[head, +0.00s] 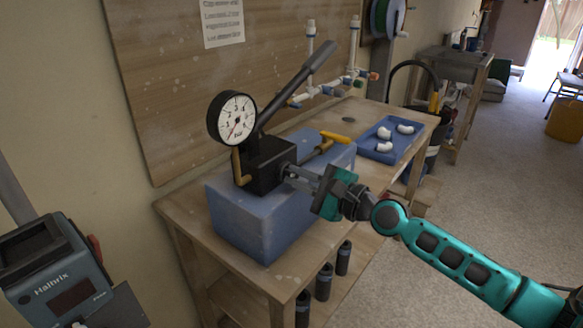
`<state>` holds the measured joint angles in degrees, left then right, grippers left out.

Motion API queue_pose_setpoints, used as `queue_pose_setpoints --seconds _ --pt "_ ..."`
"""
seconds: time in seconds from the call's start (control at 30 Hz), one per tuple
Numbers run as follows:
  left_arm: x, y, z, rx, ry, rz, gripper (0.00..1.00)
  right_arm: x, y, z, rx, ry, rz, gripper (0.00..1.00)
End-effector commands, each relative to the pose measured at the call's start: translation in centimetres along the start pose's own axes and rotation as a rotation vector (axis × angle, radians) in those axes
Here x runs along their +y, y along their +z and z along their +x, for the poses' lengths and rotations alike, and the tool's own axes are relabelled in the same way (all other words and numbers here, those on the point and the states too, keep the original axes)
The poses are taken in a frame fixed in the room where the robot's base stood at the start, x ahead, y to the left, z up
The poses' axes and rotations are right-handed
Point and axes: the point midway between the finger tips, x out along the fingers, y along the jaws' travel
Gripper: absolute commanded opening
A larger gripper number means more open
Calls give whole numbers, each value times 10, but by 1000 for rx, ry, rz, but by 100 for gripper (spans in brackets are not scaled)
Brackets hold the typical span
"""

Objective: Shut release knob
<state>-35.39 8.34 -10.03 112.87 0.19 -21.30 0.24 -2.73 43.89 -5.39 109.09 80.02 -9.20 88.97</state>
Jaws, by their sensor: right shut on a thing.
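A blue box-shaped test pump (245,210) stands on the wooden bench, with a black block (263,165), a round pressure gauge (232,118) and a long dark lever (292,88) slanting up to the right. My right gripper (288,172) reaches in from the right and is shut at the right side of the black block, on the release knob. The fingers hide most of the knob, so how far it is turned cannot be told. My left gripper is not in view.
A yellow-handled part (336,137) sits close behind my right gripper. A blue tray (371,151) with white fittings lies farther back on the bench (290,262). White pipework (335,84) rises behind. A Halbrix device (58,275) is at lower left.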

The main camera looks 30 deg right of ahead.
Motion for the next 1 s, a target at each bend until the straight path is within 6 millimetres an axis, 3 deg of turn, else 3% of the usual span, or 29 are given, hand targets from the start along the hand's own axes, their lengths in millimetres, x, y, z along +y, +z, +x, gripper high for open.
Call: queue_pose_setpoints --seconds 0.1,0.37,0.47,0.7,1.0 --pt "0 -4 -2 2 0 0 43 0 0 0 0 0 90 0" --pt "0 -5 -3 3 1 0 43 0 0 0 0 0 105 0" --pt "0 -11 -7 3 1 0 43 -2 2 0 0 -1 229 0" --pt "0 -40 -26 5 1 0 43 -4 3 0 1 -2 719 0" --pt "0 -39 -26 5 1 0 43 0 0 0 0 0 791 0"
